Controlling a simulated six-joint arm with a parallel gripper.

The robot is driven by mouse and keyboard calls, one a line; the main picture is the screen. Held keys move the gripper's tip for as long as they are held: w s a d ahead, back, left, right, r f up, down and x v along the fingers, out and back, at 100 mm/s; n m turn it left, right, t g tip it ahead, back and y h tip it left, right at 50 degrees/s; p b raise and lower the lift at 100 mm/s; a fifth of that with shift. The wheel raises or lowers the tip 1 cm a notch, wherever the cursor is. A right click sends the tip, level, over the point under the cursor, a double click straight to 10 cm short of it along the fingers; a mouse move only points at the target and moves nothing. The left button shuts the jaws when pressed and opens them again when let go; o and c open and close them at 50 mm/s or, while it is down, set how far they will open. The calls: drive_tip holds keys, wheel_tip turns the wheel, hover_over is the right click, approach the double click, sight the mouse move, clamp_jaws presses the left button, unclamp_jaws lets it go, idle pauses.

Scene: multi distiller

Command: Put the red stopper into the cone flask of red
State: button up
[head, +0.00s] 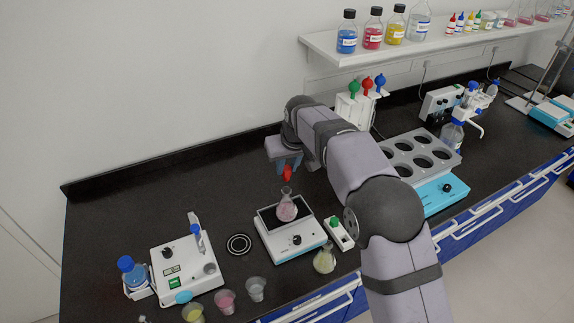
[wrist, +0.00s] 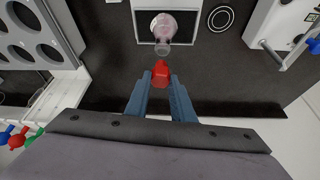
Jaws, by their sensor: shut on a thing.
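My gripper (head: 287,164) is shut on the red stopper (head: 287,174). In the wrist view the red stopper (wrist: 161,72) sits between the two blue-grey fingers of my gripper (wrist: 161,80). A cone flask with pink-red contents (head: 287,208) stands upright on the black plate of a white scale (head: 292,240). In the head view the stopper is just above the flask's mouth, with a small gap. In the wrist view the flask (wrist: 163,28) shows its neck close to the stopper. I cannot tell how exactly the two line up.
Another cone flask (head: 324,260) stands right of the scale, beside a small white device with a green knob (head: 340,234). Several beakers (head: 225,301) stand at the front. A white titration-like device (head: 187,268) is at left. A grey rack (head: 420,158) stands right of my arm.

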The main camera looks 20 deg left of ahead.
drive_tip(key=shift+f+b, duration=1.5)
drive_tip(key=shift+f, duration=0.5)
drive_tip(key=shift+p, duration=0.4)
drive_tip(key=shift+f+b, duration=0.9)
drive_tip(key=shift+f, duration=0.5)
idle(1.1)
drive_tip(key=o, duration=1.1)
drive_tip(key=shift+r, duration=0.2)
drive_tip(key=b+v, duration=0.2)
drive_tip(key=v, duration=0.5)
drive_tip(key=shift+b, duration=0.35)
drive_tip(key=shift+d, duration=0.15)
